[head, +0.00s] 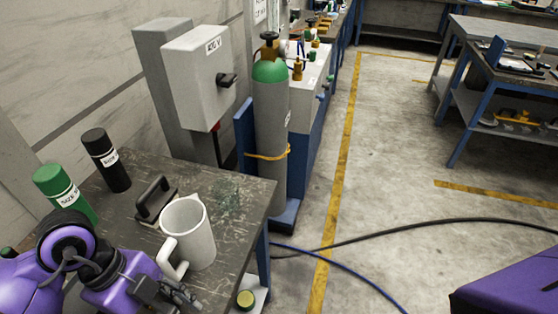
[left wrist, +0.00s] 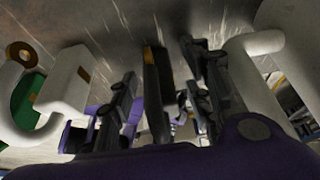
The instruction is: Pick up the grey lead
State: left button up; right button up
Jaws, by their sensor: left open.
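I cannot make out for certain which thing is the grey lead. In the left wrist view a dark grey upright bar (left wrist: 158,85) with a yellowish patch at its top stands between the fingers of my left gripper (left wrist: 158,105). The fingers are apart, one on each side of it, and I cannot tell whether they touch it. In the head view my left gripper (head: 172,294) is low over the table's near edge, close to the handle of a white jug (head: 188,232). The bar is not distinguishable there. My right gripper is out of view.
A dark handled block (head: 156,200) lies behind the jug. A black bottle (head: 107,160) and a green bottle (head: 66,192) stand on the dark table (head: 235,195). A green-topped gas cylinder (head: 270,140) stands beyond its edge. Hoses cross the floor at right.

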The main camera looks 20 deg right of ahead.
pick_arm(q)
jog(key=shift+c, duration=0.6)
grip_shut()
jog(key=shift+r, duration=0.1)
